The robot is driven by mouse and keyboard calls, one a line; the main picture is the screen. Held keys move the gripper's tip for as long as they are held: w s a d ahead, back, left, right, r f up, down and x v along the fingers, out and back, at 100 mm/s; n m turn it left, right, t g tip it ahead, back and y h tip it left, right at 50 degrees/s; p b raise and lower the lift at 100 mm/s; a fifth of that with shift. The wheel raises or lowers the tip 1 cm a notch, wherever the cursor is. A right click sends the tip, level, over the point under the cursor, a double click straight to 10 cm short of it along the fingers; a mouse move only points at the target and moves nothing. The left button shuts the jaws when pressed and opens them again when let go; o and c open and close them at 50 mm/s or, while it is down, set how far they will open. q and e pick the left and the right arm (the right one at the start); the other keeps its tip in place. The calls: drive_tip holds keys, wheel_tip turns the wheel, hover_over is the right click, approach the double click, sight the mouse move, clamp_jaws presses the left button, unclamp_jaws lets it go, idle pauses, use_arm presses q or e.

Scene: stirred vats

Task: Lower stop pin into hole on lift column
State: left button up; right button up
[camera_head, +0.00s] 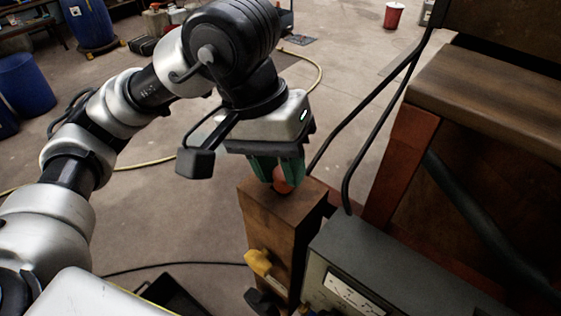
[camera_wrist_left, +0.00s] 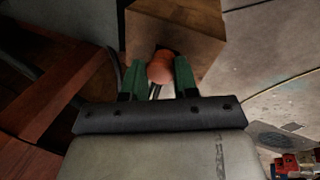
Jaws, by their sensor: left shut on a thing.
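My left gripper (camera_head: 277,172) points down over the top of the brown lift column (camera_head: 284,215). Its green fingers are shut on the round orange-red head of the stop pin (camera_head: 283,180). In the left wrist view the pin head (camera_wrist_left: 161,67) sits between the fingertips (camera_wrist_left: 159,78), with a thin grey shank below it. The column top (camera_wrist_left: 190,40) lies just beyond the pin. A dark spot, perhaps the hole, shows beside the head. I cannot tell whether the pin tip is in the hole. My right gripper is not in view.
A yellow knob (camera_head: 258,262) sticks out of the column's front. A grey box with a meter (camera_head: 350,270) stands close at its right, with black cables rising behind. A wooden bench (camera_head: 490,90) is at right. Blue barrels (camera_head: 30,85) stand far left. Open floor lies behind.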

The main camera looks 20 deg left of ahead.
use_arm(q)
drive_tip(key=o, duration=1)
drive_tip(key=shift+c, duration=0.2)
drive_tip(key=b+v, duration=0.2)
drive_tip(key=v, duration=0.9)
drive_tip(key=shift+d+f, duration=0.1)
drive_tip(key=shift+f, duration=0.05)
